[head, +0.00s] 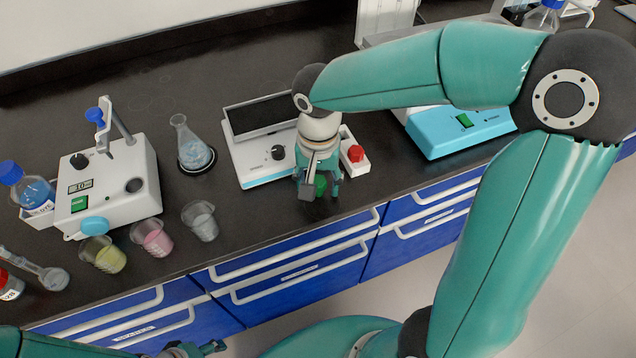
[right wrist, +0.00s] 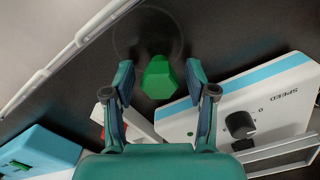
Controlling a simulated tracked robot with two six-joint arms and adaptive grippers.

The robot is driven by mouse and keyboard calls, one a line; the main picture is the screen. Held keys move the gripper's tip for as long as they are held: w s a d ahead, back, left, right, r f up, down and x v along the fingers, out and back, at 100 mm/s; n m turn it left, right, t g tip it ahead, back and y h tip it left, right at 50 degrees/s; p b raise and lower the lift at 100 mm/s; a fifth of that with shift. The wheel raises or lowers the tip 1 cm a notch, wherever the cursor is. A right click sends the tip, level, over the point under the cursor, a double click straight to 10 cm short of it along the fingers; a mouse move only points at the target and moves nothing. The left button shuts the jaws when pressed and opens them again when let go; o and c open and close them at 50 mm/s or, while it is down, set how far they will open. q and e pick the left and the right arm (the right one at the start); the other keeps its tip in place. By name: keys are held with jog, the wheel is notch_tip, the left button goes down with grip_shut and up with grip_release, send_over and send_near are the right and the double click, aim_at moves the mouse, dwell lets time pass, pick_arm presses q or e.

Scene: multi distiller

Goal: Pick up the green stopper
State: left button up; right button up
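The green stopper (head: 320,185) shows between the fingers of my right gripper (head: 319,190), near the bench's front edge. In the right wrist view the green stopper (right wrist: 158,78) lies between the open fingertips of my right gripper (right wrist: 159,70), with a gap on each side. The fingers point down and do not visibly touch it. A faint dark ring shows around or under the stopper; I cannot tell what it is. My left gripper (head: 195,349) is low at the bottom edge of the head view, partly cut off, and its opening is unclear.
A white stirrer plate (head: 258,160) stands left of my right gripper, and a white holder with a red stopper (head: 355,153) right of it. A flask (head: 190,145), several beakers, a white distiller unit (head: 107,190) and a blue-fronted device (head: 455,130) stand on the dark bench.

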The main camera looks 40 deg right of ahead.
jog(key=c, duration=0.6)
jog(key=shift+r, duration=0.15)
